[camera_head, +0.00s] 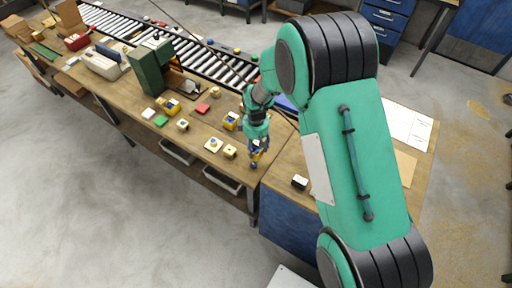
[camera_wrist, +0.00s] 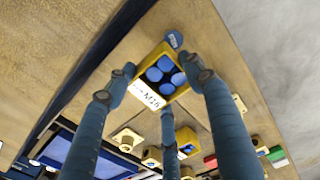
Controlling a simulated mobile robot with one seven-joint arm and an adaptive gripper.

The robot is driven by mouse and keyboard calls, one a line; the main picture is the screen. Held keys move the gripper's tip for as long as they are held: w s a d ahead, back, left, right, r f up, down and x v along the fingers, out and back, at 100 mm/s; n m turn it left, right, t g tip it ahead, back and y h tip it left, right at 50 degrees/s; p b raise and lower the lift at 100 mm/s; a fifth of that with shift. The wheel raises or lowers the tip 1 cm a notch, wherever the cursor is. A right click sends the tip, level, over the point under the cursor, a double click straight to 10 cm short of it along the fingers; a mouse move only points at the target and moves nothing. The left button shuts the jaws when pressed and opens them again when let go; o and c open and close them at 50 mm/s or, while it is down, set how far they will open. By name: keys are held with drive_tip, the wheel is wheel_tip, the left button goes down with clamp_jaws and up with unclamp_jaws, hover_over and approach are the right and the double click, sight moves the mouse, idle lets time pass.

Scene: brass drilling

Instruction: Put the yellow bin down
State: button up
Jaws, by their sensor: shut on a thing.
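A small yellow bin (camera_wrist: 182,92) with a white label and several round blue parts inside is between the fingers of my gripper (camera_wrist: 165,88) in the wrist view. The fingers are shut on it. In the head view the yellow bin (camera_head: 261,154) is mostly hidden by my gripper (camera_head: 257,148), near the front edge of the wooden workbench (camera_head: 200,135). A round blue disc (camera_wrist: 174,40) shows at the bin's far edge in the wrist view. I cannot tell whether the bin touches the bench top.
Another yellow bin (camera_head: 230,122) and small yellow blocks (camera_head: 213,145) stand to the left. A red block (camera_head: 202,108) and a green block (camera_head: 160,120) lie farther left. A black-and-white item (camera_head: 300,182) lies to the right. A green machine (camera_head: 148,72) and roller conveyor (camera_head: 190,50) stand behind.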

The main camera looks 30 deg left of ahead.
sight(257, 153)
drive_tip(key=shift+r, duration=0.1)
idle(0.3)
wheel_tip(257, 153, up, 13)
drive_tip(key=w+d+m+p, duration=0.2)
drive_tip(key=w+d+m, duration=0.3)
drive_tip(key=d, duration=0.8)
drive_tip(key=w+d+m+p, duration=0.2)
drive_tip(key=w+d+m, duration=0.25)
drive_tip(key=d, duration=0.75)
drive_tip(key=shift+n, duration=0.25)
drive_tip(key=f, duration=0.5)
drive_tip(key=shift+w+d+f, duration=0.1)
drive_tip(key=shift+w+d, duration=0.05)
drive_tip(key=shift+w, duration=0.1)
drive_tip(key=shift+w, duration=0.1)
drive_tip(key=w+a, duration=0.2)
drive_tip(key=w, duration=0.2)
drive_tip(key=w+a+f, duration=0.1)
drive_tip(key=w+a, duration=0.1)
drive_tip(key=w, duration=0.3)
drive_tip(key=w+a+p, duration=0.1)
drive_tip(key=w+a, duration=0.2)
drive_tip(key=w, duration=0.2)
drive_tip(key=shift+w+f, duration=0.1)
drive_tip(key=shift+f, duration=0.15)
